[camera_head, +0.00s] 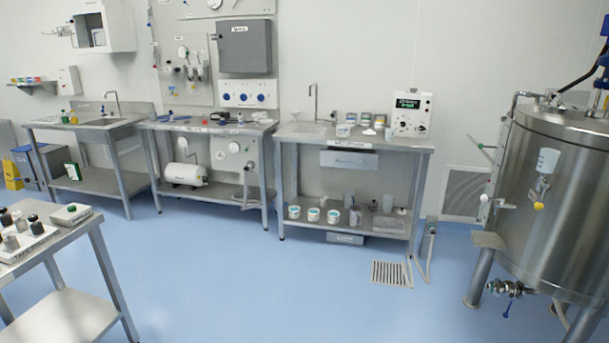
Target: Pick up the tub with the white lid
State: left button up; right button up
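Three small tubs stand in a row on the lower shelf of the right steel table: a left tub (294,212), a middle tub (313,214) and a right tub (333,216). They look white with greenish labels. More small tubs (365,119) stand at the back of the same table's top, with a white container (343,130) in front of them. All are far off and small, so I cannot tell which one has the white lid. Neither of my grippers is in view.
The right steel table (300,139) also bears a control box (410,114). A nearer steel cart (62,240) with dark-capped bottles stands at the left. A large steel tank (555,200) stands at the right. The blue floor (230,270) between is clear, with a drain grate (390,273).

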aim_at(344, 129)
jog(key=i, duration=1.75)
jog(key=i+j, duration=0.1)
jog(key=i, duration=1.65)
jog(key=i+z, duration=0.1)
jog(key=i, duration=1.65)
